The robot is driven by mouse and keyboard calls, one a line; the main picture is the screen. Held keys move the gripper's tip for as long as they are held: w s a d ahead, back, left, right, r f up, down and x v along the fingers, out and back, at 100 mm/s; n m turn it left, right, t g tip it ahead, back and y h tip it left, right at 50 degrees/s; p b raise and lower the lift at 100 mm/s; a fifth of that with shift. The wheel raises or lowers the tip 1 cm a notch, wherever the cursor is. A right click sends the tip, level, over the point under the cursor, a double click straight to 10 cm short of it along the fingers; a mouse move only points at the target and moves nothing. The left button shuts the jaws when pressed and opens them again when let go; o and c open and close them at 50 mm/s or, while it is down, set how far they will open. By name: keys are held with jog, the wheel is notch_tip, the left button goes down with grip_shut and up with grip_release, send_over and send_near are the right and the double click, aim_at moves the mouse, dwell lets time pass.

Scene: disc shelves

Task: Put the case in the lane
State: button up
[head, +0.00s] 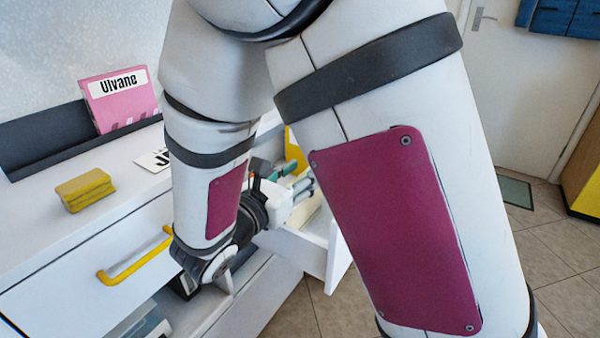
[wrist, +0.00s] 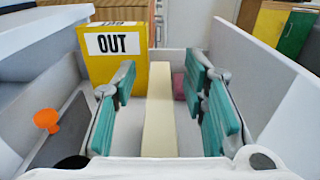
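My gripper (wrist: 163,72) has its teal fingers spread wide apart inside an open drawer (wrist: 272,95). A long cream piece (wrist: 160,115) lies between the fingers, with a gap on each side; I cannot tell whether it is a case edge or a divider. A yellow upright piece labelled OUT (wrist: 112,68) stands beyond the left finger. A small pink thing (wrist: 179,87) shows partly behind the right finger. In the head view a pink case labelled Ulvane (head: 118,98) leans in a dark rack (head: 45,138). My arm hides most of the gripper there.
A yellow block (head: 86,190) and a white printed card (head: 152,161) lie on the white cabinet top. A closed drawer with a yellow handle (head: 133,262) is at the left. An orange knob-like thing (wrist: 46,119) is left of my gripper. Drawer walls stand on both sides.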

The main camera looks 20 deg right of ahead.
jog(key=shift+r, duration=0.15)
jog(key=shift+s+a+r+p, duration=0.2)
jog(key=shift+a+r+p, duration=0.2)
jog(key=shift+r+p, duration=0.2)
jog(key=p+v, duration=0.2)
jog(key=v, duration=0.9)
jog(key=shift+f, duration=0.2)
